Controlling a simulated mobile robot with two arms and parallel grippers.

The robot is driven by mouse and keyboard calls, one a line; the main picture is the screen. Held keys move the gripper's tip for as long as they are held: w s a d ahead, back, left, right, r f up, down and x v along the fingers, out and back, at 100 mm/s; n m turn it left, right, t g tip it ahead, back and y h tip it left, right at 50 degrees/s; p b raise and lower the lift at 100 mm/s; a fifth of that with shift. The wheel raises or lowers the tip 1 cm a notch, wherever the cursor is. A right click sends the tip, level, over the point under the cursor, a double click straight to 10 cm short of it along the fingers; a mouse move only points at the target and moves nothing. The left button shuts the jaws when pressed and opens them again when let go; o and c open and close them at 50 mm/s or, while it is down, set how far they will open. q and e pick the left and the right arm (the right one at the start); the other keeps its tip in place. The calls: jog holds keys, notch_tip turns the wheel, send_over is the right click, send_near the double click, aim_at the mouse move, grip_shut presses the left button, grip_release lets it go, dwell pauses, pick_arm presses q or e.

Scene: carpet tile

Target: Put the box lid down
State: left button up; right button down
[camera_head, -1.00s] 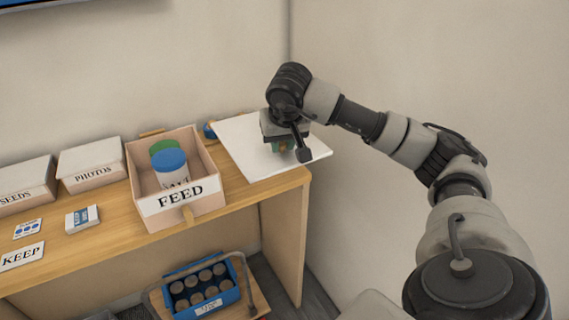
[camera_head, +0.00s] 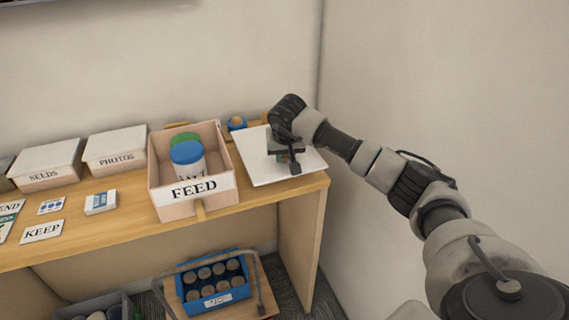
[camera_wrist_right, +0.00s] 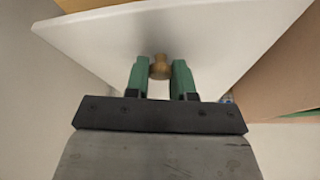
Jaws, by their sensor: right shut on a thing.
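The box lid (camera_head: 258,165) is a flat white panel at the right end of the wooden bench, right of the open FEED box (camera_head: 190,207). It also fills much of the right wrist view (camera_wrist_right: 100,40). My right gripper (camera_head: 288,158) is over the lid, its green fingers (camera_wrist_right: 160,75) shut on the small brass knob (camera_wrist_right: 160,66) of the lid. The lid looks roughly level; I cannot tell whether it touches the bench top or hangs just above it. The gripper hides part of the lid in the head view. My left gripper is not in view.
The FEED box holds a blue-topped SALT tub (camera_head: 188,155) and a green-topped one. Cards lie in front. A blue crate of jars (camera_head: 213,280) is below. The wall is close behind and right.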

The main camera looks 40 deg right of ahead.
aim_at(285, 163)
jog(key=shift+w+f, duration=0.1)
jog(key=shift+f, duration=0.15)
notch_tip(285, 163, down, 4)
jog(key=shift+r+p, duration=0.2)
jog(key=shift+p, duration=0.3)
jog(key=c, duration=1.4)
grip_release()
jog(key=shift+f, duration=0.15)
jog(key=o, duration=0.4)
jog(key=shift+o, duration=0.2)
